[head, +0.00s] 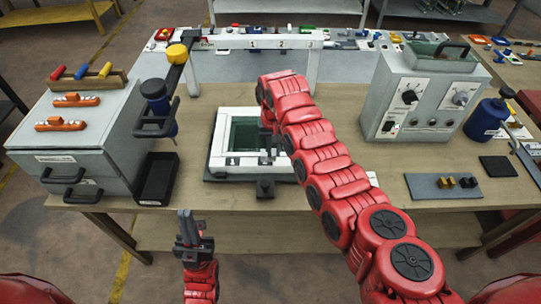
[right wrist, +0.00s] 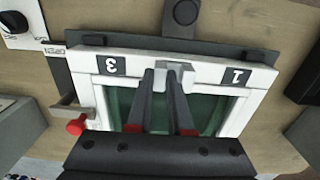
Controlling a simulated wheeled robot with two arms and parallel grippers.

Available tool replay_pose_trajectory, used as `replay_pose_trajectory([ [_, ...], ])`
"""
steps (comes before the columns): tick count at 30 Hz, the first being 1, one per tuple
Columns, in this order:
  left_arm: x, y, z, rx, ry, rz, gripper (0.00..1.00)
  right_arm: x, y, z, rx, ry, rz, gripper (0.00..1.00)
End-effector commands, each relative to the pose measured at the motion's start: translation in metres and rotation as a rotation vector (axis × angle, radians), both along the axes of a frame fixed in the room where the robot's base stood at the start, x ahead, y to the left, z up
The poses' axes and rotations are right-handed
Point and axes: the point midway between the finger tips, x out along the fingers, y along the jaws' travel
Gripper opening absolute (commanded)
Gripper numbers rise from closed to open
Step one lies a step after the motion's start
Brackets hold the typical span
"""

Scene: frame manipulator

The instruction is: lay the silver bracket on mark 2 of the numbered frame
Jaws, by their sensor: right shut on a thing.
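The white numbered frame (head: 218,140) lies on the table around a green window. In the right wrist view the frame (right wrist: 262,76) shows upside down, with mark 3 (right wrist: 110,65) on the left and mark 1 (right wrist: 237,75) on the right. My right gripper (right wrist: 160,82) is shut on the silver bracket (right wrist: 180,67), over the same edge between these marks. Mark 2 is hidden there; I cannot tell if the bracket touches the frame. In the head view my arm partly hides the frame. My left gripper (head: 187,230) is before the table's front edge, apart from everything; its jaw opening is unclear.
A white gantry (head: 225,42) with numbers stands behind the frame. A grey box (head: 75,135) and black tray (head: 156,180) are left, a control box (head: 420,95) right. A grey mat (head: 425,187) holds small pieces. A red knob (right wrist: 77,126) sits beside the frame.

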Motion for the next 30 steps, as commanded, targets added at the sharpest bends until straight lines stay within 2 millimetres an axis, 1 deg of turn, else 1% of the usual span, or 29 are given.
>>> replay_pose_trajectory([
  [1, 0.000, 0.000, -0.006, 0.000, 0.000, 0.000, 0.00, 0.002, 0.000, -0.003, -0.003, -0.002, 0.001, 0.00],
  [5, 0.000, 0.000, -0.009, 0.000, -0.001, 0.000, 0.00, 0.004, 0.001, -0.002, -0.004, -0.001, 0.003, 0.00],
  [7, 0.000, 0.000, -0.016, 0.000, -0.001, 0.000, 0.00, 0.006, 0.002, -0.003, -0.005, -0.002, 0.004, 0.00],
  [10, 0.000, 0.000, -0.031, 0.000, -0.001, 0.000, 0.00, 0.010, 0.006, -0.006, -0.001, -0.001, 0.003, 0.00],
  [13, 0.000, 0.000, -0.046, 0.000, -0.001, 0.000, 0.00, 0.016, 0.012, -0.003, 0.018, -0.005, -0.002, 0.00],
  [14, 0.000, 0.000, -0.038, 0.000, 0.000, 0.000, 0.00, 0.015, 0.011, 0.000, 0.019, 0.000, -0.005, 0.00],
  [15, 0.000, 0.000, -0.025, 0.000, 0.000, 0.000, 0.00, 0.014, 0.009, -0.004, 0.016, 0.006, -0.006, 0.00],
  [16, 0.000, 0.000, -0.022, 0.000, -0.001, 0.000, 0.00, 0.014, 0.009, -0.009, 0.017, 0.005, -0.005, 0.00],
  [18, 0.000, 0.000, -0.030, 0.000, -0.002, 0.000, 0.00, 0.014, 0.010, -0.024, 0.017, 0.003, -0.004, 0.00],
  [21, 0.000, 0.000, -0.032, 0.000, -0.001, 0.000, 0.00, 0.015, 0.010, -0.030, 0.017, 0.001, -0.004, 0.00],
  [30, 0.000, 0.000, -0.032, 0.000, -0.001, 0.000, 0.00, 0.015, 0.010, -0.032, 0.018, -0.001, -0.004, 0.00],
])
